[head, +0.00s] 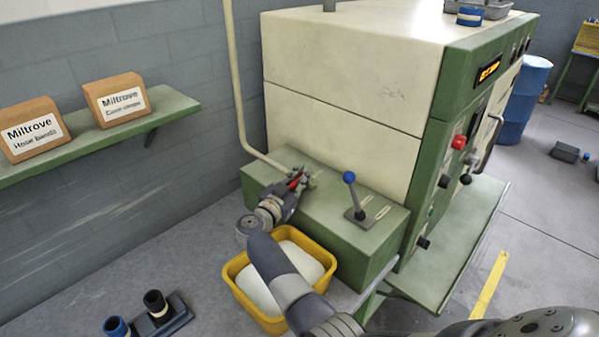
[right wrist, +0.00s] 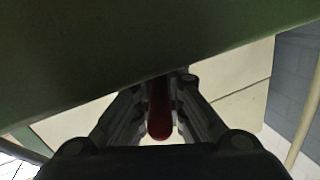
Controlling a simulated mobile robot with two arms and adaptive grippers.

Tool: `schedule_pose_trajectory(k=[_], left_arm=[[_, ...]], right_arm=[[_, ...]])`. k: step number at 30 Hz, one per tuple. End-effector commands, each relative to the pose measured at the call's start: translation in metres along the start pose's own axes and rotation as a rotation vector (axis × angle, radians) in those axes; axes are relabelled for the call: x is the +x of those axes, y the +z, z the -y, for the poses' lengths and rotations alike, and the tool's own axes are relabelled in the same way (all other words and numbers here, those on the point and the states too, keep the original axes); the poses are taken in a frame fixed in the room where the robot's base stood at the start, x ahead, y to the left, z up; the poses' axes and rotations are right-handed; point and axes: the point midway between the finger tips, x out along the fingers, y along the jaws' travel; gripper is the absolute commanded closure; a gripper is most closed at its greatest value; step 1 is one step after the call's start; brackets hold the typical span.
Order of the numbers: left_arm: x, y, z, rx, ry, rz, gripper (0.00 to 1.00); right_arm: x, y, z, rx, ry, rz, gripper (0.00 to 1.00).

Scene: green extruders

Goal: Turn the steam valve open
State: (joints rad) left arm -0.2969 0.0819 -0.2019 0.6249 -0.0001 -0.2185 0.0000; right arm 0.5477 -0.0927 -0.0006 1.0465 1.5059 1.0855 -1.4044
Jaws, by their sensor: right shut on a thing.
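The steam valve's red lever (head: 297,180) is at the back left of the green box top, where a cream pipe comes down. My right gripper (head: 296,184) is shut on the lever and hides part of it. In the right wrist view the red lever (right wrist: 159,112) stands between the two fingers. The valve body is mostly hidden by the gripper in the head view. My left gripper is not in view.
A blue-knobbed lever (head: 350,180) stands right of the valve on the green box (head: 340,215). A yellow bin (head: 236,274) with white contents is below my right arm. A shelf (head: 175,104) with two cartons is at left. The cream machine (head: 340,80) stands behind.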

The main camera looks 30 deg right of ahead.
Motion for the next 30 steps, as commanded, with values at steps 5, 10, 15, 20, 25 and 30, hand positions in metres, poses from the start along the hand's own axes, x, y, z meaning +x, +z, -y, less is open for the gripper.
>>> schedule_pose_trajectory(k=[5,10,15,20,25,30], left_arm=[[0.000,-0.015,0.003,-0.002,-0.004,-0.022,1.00],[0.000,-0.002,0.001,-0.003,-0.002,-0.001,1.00],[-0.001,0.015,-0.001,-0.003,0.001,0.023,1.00],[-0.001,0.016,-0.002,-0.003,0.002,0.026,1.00],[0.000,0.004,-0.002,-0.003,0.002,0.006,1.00],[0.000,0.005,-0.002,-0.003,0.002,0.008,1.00]], right_arm=[[0.001,-0.001,0.000,0.002,-0.003,-0.002,1.00],[0.001,-0.001,0.000,0.002,-0.003,-0.002,0.85],[0.001,-0.001,0.000,0.001,-0.002,-0.001,0.66],[0.001,0.000,0.000,0.001,-0.002,0.000,0.66],[0.000,-0.005,0.001,0.003,-0.002,0.000,0.66],[0.000,-0.030,0.006,0.007,-0.002,0.000,0.66]])
